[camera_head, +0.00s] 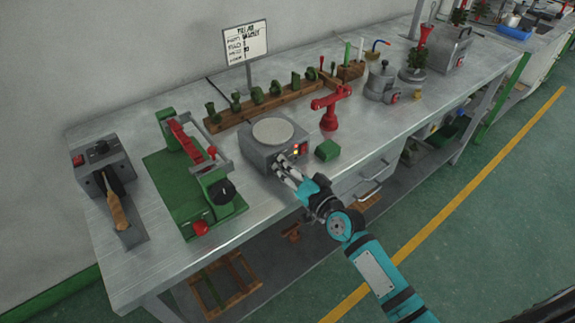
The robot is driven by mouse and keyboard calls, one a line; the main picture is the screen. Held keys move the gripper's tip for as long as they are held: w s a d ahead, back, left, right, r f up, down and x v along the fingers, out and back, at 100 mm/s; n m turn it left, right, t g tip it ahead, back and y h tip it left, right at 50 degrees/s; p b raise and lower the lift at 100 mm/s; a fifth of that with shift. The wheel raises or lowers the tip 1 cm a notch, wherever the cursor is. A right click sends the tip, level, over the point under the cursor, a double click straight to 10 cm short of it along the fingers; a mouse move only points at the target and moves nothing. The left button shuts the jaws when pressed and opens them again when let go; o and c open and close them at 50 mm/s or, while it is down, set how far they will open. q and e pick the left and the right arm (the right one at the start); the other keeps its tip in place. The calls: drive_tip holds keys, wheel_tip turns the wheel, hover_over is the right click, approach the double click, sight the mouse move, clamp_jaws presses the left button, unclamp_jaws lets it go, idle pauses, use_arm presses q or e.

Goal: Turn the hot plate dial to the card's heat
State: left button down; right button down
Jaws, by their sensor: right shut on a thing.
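The hot plate (258,154) is a grey box with a round pale top plate, standing on the metal bench. Small yellow and red lights show on its front. My right gripper (281,163) reaches in from the lower right and is shut at the front of the hot plate, on the dial. The fingers hide the dial, so its setting cannot be read. The card (245,42) is a white sign on a stand at the back of the bench; its lettering is too small to read with certainty. My left gripper is not in view.
A green clamp fixture (185,185) stands left. A wooden rack (265,107) of green moulds lies behind. A drawer handle (372,182) juts from the bench front.

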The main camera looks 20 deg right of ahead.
drive_tip(key=shift+m, duration=0.5)
drive_tip(key=c, duration=1)
unclamp_jaws()
drive_tip(key=shift+s, duration=0.1)
drive_tip(key=v, duration=1.2)
drive_tip(key=shift+d, duration=0.1)
